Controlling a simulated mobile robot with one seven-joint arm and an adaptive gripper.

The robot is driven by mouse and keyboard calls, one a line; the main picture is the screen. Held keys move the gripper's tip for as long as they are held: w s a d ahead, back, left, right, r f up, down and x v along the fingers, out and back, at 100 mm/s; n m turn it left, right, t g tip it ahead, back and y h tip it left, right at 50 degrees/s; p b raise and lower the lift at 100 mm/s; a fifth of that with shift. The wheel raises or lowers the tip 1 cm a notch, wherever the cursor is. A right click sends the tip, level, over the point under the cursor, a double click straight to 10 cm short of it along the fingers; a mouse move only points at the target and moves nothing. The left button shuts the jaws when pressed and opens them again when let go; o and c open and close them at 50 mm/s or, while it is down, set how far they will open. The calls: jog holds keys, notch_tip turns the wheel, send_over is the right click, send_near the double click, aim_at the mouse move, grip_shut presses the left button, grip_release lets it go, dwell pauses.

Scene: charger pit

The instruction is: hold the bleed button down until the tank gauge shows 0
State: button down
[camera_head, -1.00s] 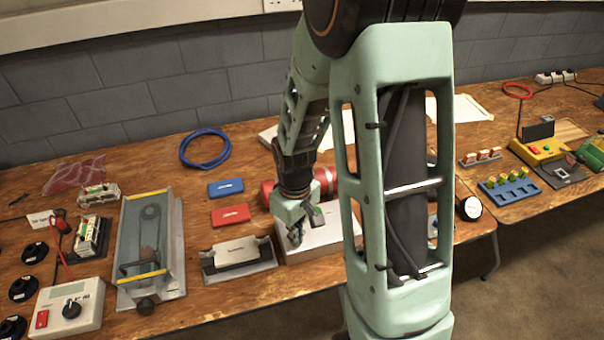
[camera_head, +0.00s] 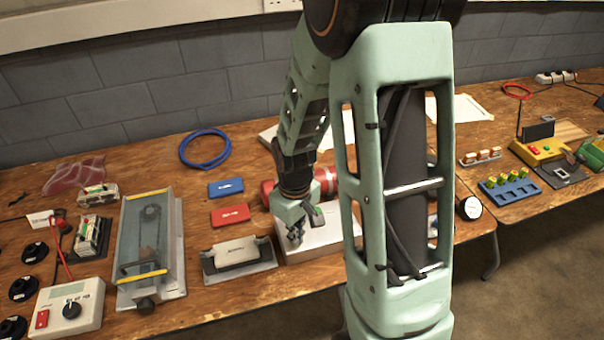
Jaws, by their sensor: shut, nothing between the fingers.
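My gripper (camera_head: 297,238) is shut and empty. It points down over the left part of a white box (camera_head: 325,236) on the bench; I cannot tell whether its tips touch the box. The bleed button is not visible; the gripper may cover it. A red cylinder (camera_head: 268,190), which looks like the tank, lies behind the box and is partly hidden by my arm. A round white-faced gauge (camera_head: 470,208) stands right of my arm near the bench edge. Its reading is too small to make out.
Left of the box are a grey cradle (camera_head: 238,256), a red case (camera_head: 230,215) and a blue case (camera_head: 226,187). A blue hose coil (camera_head: 205,149) lies behind them. A belt rig (camera_head: 150,250) stands further left. My arm hides much of the bench's right part.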

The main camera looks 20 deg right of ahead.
notch_tip(320, 180, up, 7)
jog(key=p, duration=0.5)
jog(key=shift+r+p, duration=0.1)
jog(key=shift+p, duration=0.25)
